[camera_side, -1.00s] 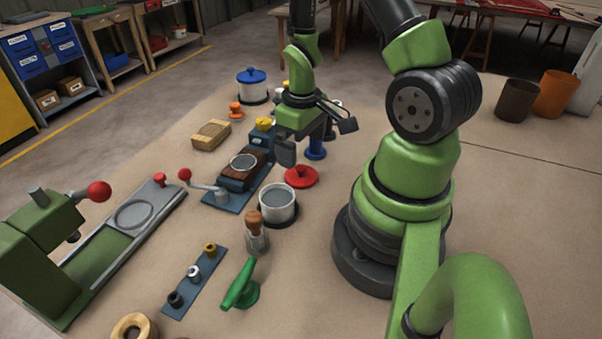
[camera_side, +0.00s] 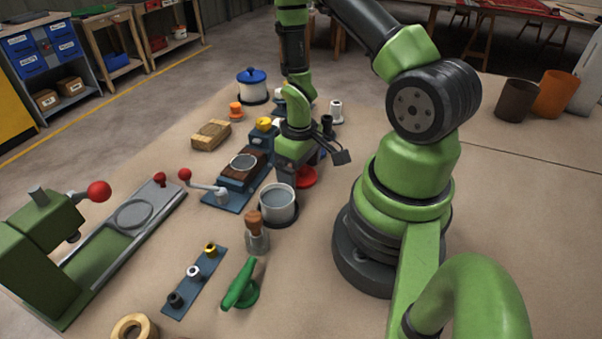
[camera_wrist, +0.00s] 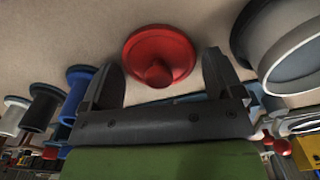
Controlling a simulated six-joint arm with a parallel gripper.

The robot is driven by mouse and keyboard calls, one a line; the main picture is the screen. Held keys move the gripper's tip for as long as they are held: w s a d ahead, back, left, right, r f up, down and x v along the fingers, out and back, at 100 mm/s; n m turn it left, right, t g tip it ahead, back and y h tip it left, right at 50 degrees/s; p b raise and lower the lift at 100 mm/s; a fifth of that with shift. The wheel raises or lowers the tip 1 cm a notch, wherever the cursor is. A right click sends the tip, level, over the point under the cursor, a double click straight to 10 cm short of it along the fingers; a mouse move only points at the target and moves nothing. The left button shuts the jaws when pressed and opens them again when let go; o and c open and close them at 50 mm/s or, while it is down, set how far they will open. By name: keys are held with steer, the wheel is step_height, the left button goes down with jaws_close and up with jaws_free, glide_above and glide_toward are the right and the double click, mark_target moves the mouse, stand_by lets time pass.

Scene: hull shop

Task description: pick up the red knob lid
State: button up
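The red knob lid (camera_side: 308,176) lies on the bench right of the open white pot, partly hidden behind my gripper (camera_side: 290,168) in the side view. In the wrist view the whole round lid (camera_wrist: 160,50) shows, with its knob towards the camera. My gripper (camera_wrist: 162,66) is open and points down. Its two fingers stand on either side of the lid in that picture, with nothing held. I cannot tell how far the fingertips are above the bench.
The open white pot (camera_side: 279,205) stands close beside my gripper and also shows in the wrist view (camera_wrist: 290,45). A blue spool (camera_wrist: 76,92) is on the other side.

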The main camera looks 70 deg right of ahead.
steer(key=c, duration=0.6)
steer(key=shift+o, duration=0.2)
step_height(320, 180, up, 9)
steer(key=shift+r, duration=0.15)
steer(key=a+r+n, duration=0.2)
steer(key=a+n, duration=0.4)
steer(key=a, duration=0.4)
steer(key=shift+w+a+f, duration=0.15)
steer(key=shift+f, duration=1.4)
steer(key=shift+w+a+f, duration=0.1)
steer(key=shift+a+f, duration=0.05)
steer(key=shift+f, duration=1.35)
